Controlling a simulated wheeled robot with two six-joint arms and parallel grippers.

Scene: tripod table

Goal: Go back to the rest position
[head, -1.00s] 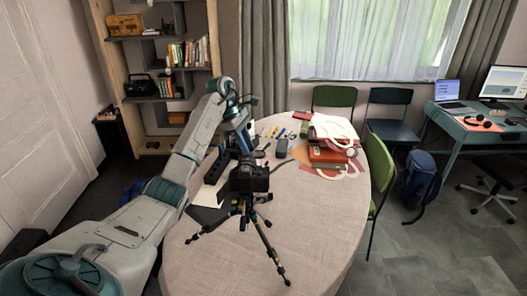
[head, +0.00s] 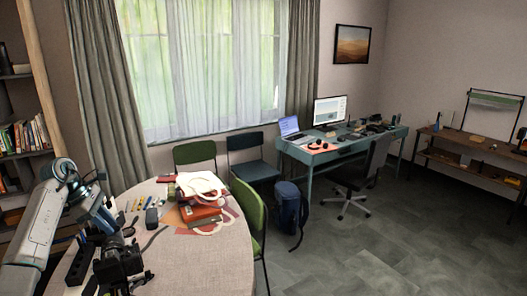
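My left arm comes in from the left, and its gripper (head: 105,222) hangs pointing down over the far left part of the table (head: 205,262). Its fingertips are small and dark against the things behind them, so I cannot tell whether they are open or shut. A black camera (head: 120,262) stands just in front of the gripper, at the lower left. In this view I cannot tell whether the two touch. My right gripper is not in view.
Red books (head: 200,212) with a white bag (head: 200,184) on top are stacked on the table. Pens and small items lie left of them. A green chair (head: 250,215) and a blue backpack (head: 290,207) stand to the right. The grey floor (head: 370,260) at the lower right is clear.

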